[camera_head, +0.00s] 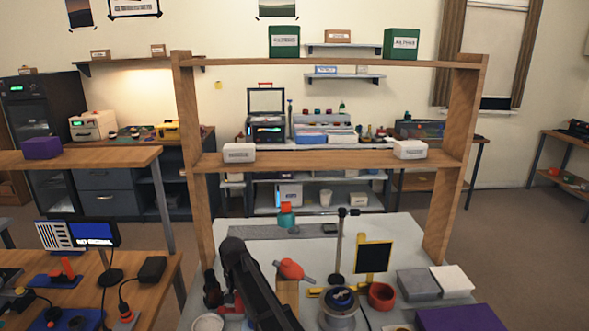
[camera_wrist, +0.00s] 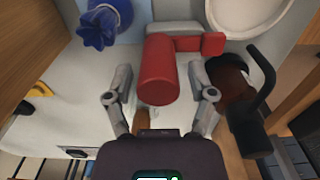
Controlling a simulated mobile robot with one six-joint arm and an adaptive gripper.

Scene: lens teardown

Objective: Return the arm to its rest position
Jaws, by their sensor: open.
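My arm (camera_head: 258,285) is the black link that reaches up from the bottom of the head view over the white workbench (camera_head: 405,235). My gripper (camera_wrist: 160,72) shows in the wrist view with its two grey fingers apart. A red cylinder (camera_wrist: 159,82) shows between the fingers in that picture; I see no finger clearly touching it, and its depth below them is hard to judge. In the head view I cannot make out the fingers, and the arm covers part of the bench.
A dark brown bottle-like item (camera_wrist: 236,88) with a black handle stands close right of the fingers. A blue item (camera_wrist: 104,24) and a white round dish (camera_wrist: 248,12) are near. A wooden shelf frame (camera_head: 325,160) spans the bench. A lamp stand (camera_head: 338,250) and red cup (camera_head: 381,296) stand right of the arm.

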